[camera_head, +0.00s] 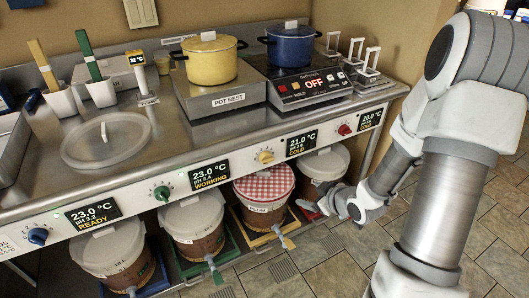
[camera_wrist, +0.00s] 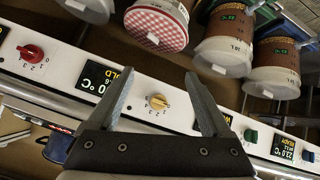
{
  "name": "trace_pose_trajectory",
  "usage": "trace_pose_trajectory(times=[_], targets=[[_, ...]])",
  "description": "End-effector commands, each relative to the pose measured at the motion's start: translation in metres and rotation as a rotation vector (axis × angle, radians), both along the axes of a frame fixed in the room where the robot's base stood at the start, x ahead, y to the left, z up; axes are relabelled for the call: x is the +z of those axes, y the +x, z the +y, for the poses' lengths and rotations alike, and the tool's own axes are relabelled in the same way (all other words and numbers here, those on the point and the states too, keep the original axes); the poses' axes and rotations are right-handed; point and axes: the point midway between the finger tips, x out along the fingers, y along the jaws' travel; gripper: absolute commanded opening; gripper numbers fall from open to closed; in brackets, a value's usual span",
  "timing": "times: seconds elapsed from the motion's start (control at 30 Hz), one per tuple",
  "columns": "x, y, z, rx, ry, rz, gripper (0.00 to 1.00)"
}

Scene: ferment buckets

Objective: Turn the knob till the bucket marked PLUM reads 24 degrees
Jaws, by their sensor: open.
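The PLUM bucket (camera_head: 264,190) has a red-and-white checked cover and stands under the counter; in the wrist view a checked bucket top (camera_wrist: 158,18) shows at the top. Above it on the panel is a yellow knob (camera_head: 265,156), with a display (camera_head: 302,143) to its right reading 21.0 °C COLD. My gripper (camera_head: 318,207) is in front of the buckets, below the panel. In the wrist view my gripper (camera_wrist: 158,80) is open, its fingers either side of the yellow knob (camera_wrist: 157,102) in the picture. No contact shows. The display (camera_wrist: 97,78) is partly hidden by a finger.
The panel also has a red knob (camera_head: 344,129), a green knob (camera_head: 161,192) and a blue knob (camera_head: 38,236), each with a display. Other buckets stand beside the PLUM one. Pots (camera_head: 210,62) and a hot plate (camera_head: 312,84) are on the counter. Floor in front is tiled.

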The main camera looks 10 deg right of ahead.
Motion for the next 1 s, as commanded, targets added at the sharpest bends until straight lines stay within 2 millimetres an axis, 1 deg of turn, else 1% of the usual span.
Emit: trace_pose_trajectory(times=[0.03, 0.1, 0.27, 0.4, 0.5, 0.6, 0.73, 0.87, 0.97, 1.0], targets=[[-0.009, -0.002, 0.005, 0.014, 0.045, -0.025, 0.83], [-0.016, -0.003, 0.013, 0.033, 0.104, -0.077, 0.83], [-0.021, -0.007, 0.029, 0.045, 0.25, -0.219, 0.83], [-0.015, -0.012, 0.038, 0.017, 0.375, -0.36, 0.83], [-0.008, -0.016, 0.038, -0.015, 0.443, -0.449, 0.83], [-0.001, -0.019, 0.037, -0.043, 0.489, -0.517, 0.83], [0.004, -0.021, 0.036, -0.063, 0.518, -0.56, 0.83], [0.005, -0.014, 0.038, -0.064, 0.521, -0.57, 0.83], [0.004, 0.0, 0.043, -0.062, 0.52, -0.569, 0.83], [0.005, 0.007, 0.046, -0.061, 0.52, -0.569, 0.83]])
